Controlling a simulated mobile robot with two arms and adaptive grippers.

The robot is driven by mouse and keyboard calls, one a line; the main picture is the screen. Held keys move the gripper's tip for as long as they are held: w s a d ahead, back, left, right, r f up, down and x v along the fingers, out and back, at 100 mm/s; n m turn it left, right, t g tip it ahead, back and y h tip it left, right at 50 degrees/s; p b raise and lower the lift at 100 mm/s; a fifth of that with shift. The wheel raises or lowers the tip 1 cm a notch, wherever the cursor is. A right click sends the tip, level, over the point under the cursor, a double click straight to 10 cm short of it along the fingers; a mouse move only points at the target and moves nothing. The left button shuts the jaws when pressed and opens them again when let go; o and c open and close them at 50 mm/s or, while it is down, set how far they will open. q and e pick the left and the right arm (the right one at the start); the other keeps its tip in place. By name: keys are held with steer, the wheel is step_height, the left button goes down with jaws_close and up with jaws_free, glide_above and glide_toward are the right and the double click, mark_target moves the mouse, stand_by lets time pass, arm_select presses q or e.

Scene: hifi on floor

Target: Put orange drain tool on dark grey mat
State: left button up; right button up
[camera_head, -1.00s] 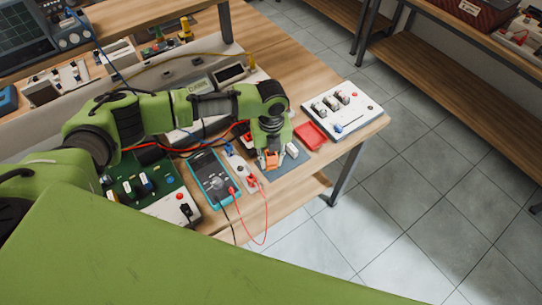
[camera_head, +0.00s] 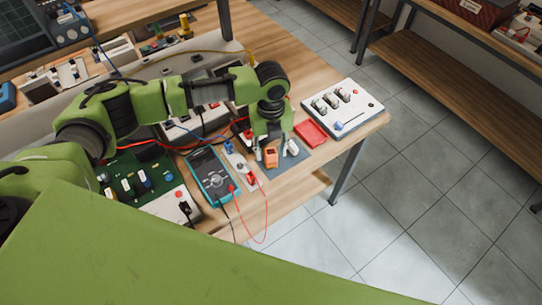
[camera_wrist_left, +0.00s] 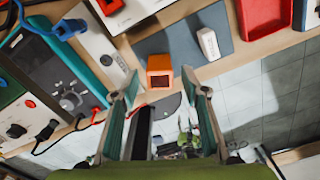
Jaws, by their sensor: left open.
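The orange drain tool (camera_head: 270,157) is a small, blocky orange piece at the near-left part of the dark grey mat (camera_head: 292,165). In the left wrist view the orange tool (camera_wrist_left: 159,71) stands at the mat's lower edge, with bare mat (camera_wrist_left: 172,42) behind it. Whether its whole base rests on the mat is hard to tell. My left gripper (camera_head: 272,148) is above the tool, fingers spread and apart. In the wrist view the left gripper's fingertips (camera_wrist_left: 160,84) are on either side of the tool, with no contact visible. My right gripper is not in view.
A white block (camera_wrist_left: 208,43) lies on the mat, right of the tool. A red tray (camera_head: 311,133) and a white switch panel (camera_head: 343,108) are farther right. A teal multimeter (camera_head: 212,176) with loose leads is left. The table's front edge is close to the mat.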

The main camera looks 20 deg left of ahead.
mark_target(271, 152)
arm_select(q)
step_height(271, 152, up, 8)
steer(key=shift+r+b, duration=0.2)
steer(key=shift+b, duration=0.6)
steer(key=shift+s+f, duration=0.1)
steer(key=shift+s, duration=0.05)
